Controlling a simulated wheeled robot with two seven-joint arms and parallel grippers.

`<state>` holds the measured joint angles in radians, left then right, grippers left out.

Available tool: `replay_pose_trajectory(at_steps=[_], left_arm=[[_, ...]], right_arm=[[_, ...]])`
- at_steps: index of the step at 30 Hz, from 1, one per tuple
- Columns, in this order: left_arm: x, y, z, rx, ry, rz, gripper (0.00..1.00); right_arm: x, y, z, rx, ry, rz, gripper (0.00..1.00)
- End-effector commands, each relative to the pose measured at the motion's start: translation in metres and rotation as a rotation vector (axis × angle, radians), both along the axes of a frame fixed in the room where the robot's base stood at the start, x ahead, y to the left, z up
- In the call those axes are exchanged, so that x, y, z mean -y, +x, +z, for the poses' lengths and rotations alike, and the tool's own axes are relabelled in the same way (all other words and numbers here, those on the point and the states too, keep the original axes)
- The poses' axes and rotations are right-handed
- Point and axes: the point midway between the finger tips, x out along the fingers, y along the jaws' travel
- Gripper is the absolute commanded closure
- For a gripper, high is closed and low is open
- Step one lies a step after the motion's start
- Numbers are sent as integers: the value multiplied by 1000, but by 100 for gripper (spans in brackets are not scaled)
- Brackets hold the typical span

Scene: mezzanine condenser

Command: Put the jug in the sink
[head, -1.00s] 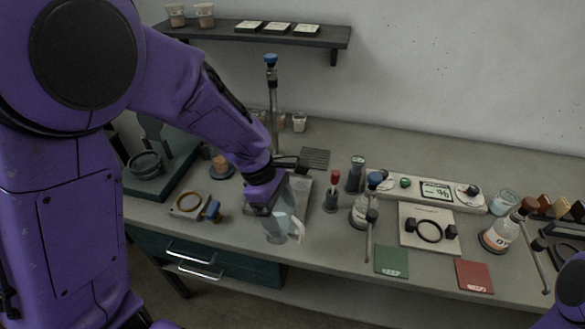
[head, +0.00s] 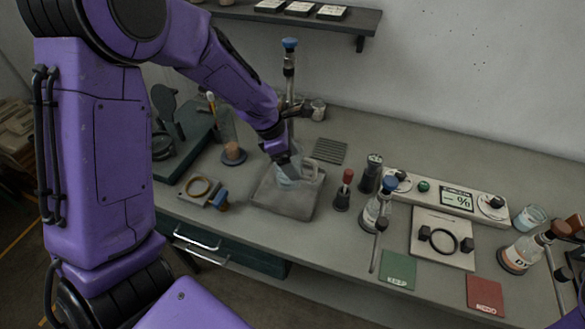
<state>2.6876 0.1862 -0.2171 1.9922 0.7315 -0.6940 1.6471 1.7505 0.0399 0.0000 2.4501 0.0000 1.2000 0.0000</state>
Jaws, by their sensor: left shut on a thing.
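The jug (head: 307,174) is clear and pale bluish, with a handle on its right side. My left gripper (head: 286,163) comes down from the upper left and is shut on it, hiding part of its top. The sink (head: 285,204) is a grey square basin set at the bench, left of the picture's middle. The jug shows over the back part of the sink. I cannot tell whether its base touches the sink. My right gripper is not in view.
A tall blue-topped upright (head: 289,70) stands just behind the jug. A red-topped bottle (head: 343,190) stands close right of the sink. A ring on a plate (head: 199,188) and a cork-coloured piece (head: 233,153) are to the left. A ribbed grey mat (head: 329,151) lies behind right.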

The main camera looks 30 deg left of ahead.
Motion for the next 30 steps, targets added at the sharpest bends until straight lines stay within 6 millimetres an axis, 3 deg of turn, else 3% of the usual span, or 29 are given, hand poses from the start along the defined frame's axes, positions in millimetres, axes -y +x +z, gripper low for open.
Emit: replay_pose_trajectory(at_steps=[3,7,17,28,29,30], left_arm=[[-9,15,-23,-6,-3,3,52],[-15,27,-38,-3,-2,1,52],[-19,34,-77,-4,-2,0,52],[-19,34,-84,-1,-1,-1,52],[-19,34,-84,-1,-1,-1,16],[-19,34,-84,-1,-1,0,3]], right_arm=[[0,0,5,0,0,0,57],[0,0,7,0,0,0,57],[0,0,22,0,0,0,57],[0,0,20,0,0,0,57],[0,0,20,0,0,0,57],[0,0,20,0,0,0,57]])
